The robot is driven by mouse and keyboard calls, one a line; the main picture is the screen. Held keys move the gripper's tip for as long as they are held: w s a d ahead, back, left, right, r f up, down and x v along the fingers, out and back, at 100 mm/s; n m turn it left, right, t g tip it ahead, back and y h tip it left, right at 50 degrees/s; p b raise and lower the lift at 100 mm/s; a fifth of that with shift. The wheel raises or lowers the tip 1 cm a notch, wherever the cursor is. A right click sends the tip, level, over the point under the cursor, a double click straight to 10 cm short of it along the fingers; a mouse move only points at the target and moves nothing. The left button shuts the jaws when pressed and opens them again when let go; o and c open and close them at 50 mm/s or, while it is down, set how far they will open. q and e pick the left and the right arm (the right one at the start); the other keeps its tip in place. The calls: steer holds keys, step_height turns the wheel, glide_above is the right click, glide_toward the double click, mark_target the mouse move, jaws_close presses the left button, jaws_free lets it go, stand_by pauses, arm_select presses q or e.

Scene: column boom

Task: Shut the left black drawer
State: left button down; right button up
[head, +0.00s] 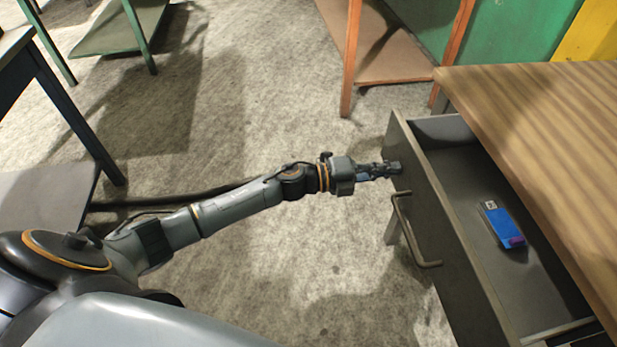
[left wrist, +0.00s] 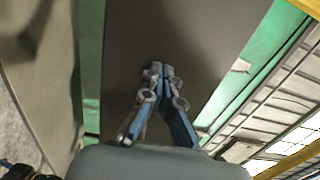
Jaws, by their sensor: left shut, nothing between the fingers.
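The black drawer (head: 428,205) stands pulled out from under the wooden desktop (head: 550,110) at the right of the head view. Its bar handle (head: 408,225) is on the front face. My left gripper (head: 394,169) is shut and empty, its fingertips at the front face near the far end, beyond the handle. In the left wrist view the closed fingers (left wrist: 160,78) point at a flat dark panel (left wrist: 190,35), seemingly the drawer front; I cannot tell whether they touch it. My right gripper is not in view.
An orange-legged table (head: 395,65) stands behind the drawer's far end. A green-legged table (head: 115,30) and a dark table (head: 60,85) are at the left. The floor (head: 270,120) between them is clear.

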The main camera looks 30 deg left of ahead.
mark_target(441, 176)
arm_select(q)
steer(key=x, duration=0.7)
steer(key=shift+w+d+b, duration=0.1)
steer(key=shift+d+b, duration=0.05)
steer(key=shift+b, duration=0.25)
steer(key=b+x, duration=0.1)
steer(key=x, duration=0.5)
steer(key=shift+w+d+b, duration=0.3)
steer(key=shift+w+d, duration=0.15)
steer(key=shift+d, duration=0.15)
steer(key=shift+r, duration=0.2)
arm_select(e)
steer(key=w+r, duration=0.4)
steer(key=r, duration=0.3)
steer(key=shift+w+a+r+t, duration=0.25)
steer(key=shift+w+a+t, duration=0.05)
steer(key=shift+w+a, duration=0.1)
arm_select(q)
steer(key=shift+w+r, duration=0.1)
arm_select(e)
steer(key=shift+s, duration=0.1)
